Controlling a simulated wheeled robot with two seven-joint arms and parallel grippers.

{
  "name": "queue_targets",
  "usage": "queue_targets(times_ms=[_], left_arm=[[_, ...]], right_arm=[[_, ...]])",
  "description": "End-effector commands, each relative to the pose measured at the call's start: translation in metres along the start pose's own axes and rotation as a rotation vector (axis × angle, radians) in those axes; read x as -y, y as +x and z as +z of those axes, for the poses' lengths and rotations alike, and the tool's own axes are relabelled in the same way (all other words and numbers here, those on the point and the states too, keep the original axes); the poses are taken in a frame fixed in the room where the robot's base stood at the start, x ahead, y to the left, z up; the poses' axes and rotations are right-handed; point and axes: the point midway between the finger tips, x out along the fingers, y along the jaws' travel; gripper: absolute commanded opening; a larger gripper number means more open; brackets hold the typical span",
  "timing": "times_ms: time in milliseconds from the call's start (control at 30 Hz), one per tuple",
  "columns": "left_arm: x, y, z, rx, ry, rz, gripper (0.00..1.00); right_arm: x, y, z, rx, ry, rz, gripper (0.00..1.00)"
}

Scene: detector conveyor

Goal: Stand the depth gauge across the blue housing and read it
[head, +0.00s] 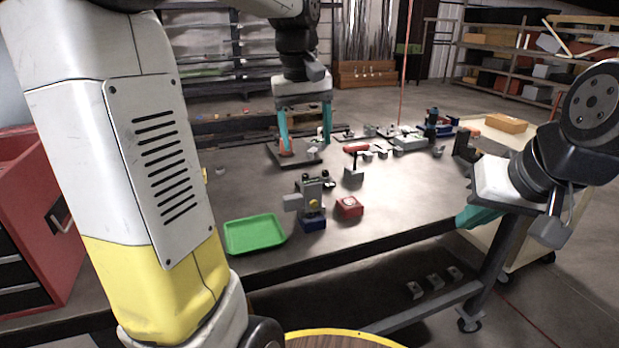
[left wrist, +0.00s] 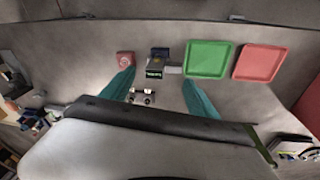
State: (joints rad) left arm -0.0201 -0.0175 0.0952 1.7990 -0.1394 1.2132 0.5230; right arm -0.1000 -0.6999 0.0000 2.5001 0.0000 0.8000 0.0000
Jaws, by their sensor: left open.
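The blue housing (head: 312,223) sits near the table's front edge, with a grey and dark block (head: 311,195) above it; the left wrist view also shows the housing (left wrist: 162,51). A small pale item with dark knobs (left wrist: 143,97), perhaps the depth gauge, stands behind it on the robot's far side. My left gripper (head: 305,146) is open, pointing down over the back of the table. In the left wrist view its teal fingers lie either side of that item, apart from it. My right gripper (head: 473,219) is beyond the table's right edge; its jaw opening is unclear.
A green tray (head: 254,234) lies left of the housing and a red block (head: 349,206) right of it. A red tray (left wrist: 260,62) shows in the left wrist view. A red-handled tool (head: 356,150) stands on a grey block behind. The table's front right is clear.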

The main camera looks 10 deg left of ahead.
Motion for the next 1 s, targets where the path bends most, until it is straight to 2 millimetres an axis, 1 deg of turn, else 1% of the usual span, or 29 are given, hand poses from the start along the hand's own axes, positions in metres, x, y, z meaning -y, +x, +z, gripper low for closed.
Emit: queue_targets(times_ms=[33,67,100,167,200,300,400,500,600,1000], left_arm=[[0.008,-0.008,0.024,-0.04,0.051,0.029,0.69],[0.012,-0.011,0.035,-0.063,0.082,0.047,0.69],[0.017,-0.012,0.051,-0.092,0.125,0.069,0.69],[0.024,-0.013,0.074,-0.14,0.185,0.101,0.69],[0.029,-0.011,0.089,-0.17,0.223,0.121,0.69],[0.039,-0.005,0.121,-0.242,0.306,0.163,0.69],[0.046,0.004,0.145,-0.298,0.368,0.191,0.69],[0.05,0.011,0.159,-0.335,0.407,0.208,0.69],[0.051,0.015,0.165,-0.352,0.425,0.215,0.69],[0.051,0.015,0.166,-0.353,0.428,0.215,0.69]], right_arm=[[0.0,0.0,0.0,0.0,0.0,0.0,0.0],[0.0,0.0,0.0,0.0,0.0,0.0,0.0],[0.0,0.0,0.0,0.0,0.0,0.0,0.0],[0.0,0.0,0.0,0.0,0.0,0.0,0.0],[0.0,0.0,0.0,0.0,0.0,0.0,0.0],[0.0,0.0,0.0,0.0,0.0,0.0,0.0],[0.0,0.0,0.0,0.0,0.0,0.0,0.0],[0.0,0.0,0.0,0.0,0.0,0.0,0.0],[0.0,0.0,0.0,0.0,0.0,0.0,0.0],[0.0,0.0,0.0,0.0,0.0,0.0,0.0]])
